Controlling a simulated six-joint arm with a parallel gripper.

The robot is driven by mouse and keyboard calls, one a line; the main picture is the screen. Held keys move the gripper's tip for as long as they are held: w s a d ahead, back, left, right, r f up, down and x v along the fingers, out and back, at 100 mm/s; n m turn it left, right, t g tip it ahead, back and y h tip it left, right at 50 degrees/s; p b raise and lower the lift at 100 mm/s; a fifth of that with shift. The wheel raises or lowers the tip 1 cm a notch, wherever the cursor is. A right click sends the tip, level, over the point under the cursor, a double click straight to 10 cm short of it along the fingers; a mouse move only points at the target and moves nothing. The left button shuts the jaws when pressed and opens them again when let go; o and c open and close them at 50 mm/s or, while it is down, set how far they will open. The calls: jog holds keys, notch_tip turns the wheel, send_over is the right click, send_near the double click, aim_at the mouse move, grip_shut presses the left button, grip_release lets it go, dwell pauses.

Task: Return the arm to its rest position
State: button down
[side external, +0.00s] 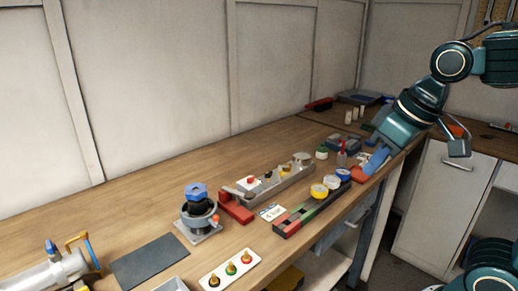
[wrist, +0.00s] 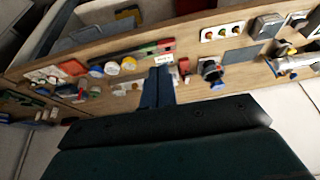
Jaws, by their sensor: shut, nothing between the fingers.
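My gripper (side external: 376,160) is at the right of the side view, above the far right part of the wooden bench, with its blue fingers angled down. It also shows in the wrist view (wrist: 159,70), where the two blue fingers lie together with nothing visible between them. My arm reaches in from the upper right, bent at its joints. I cannot tell the exact gap between the fingertips and the bench items behind them.
The wooden bench (side external: 140,215) holds a grey device with a blue knob (side external: 197,192), a grey fixture (side external: 285,180), a red, green and black tray (side external: 290,222), a button panel (side external: 230,268) and a dark mat (side external: 150,262). A white cabinet (side external: 440,200) stands right. Space above the left bench is clear.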

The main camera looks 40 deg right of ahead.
jog(key=s+f+t, duration=0.1)
jog(key=s+f, duration=0.2)
jog(key=s, duration=0.2)
jog(key=shift+s+d, duration=0.15)
jog(key=shift+d, duration=0.15)
dwell(1.4)
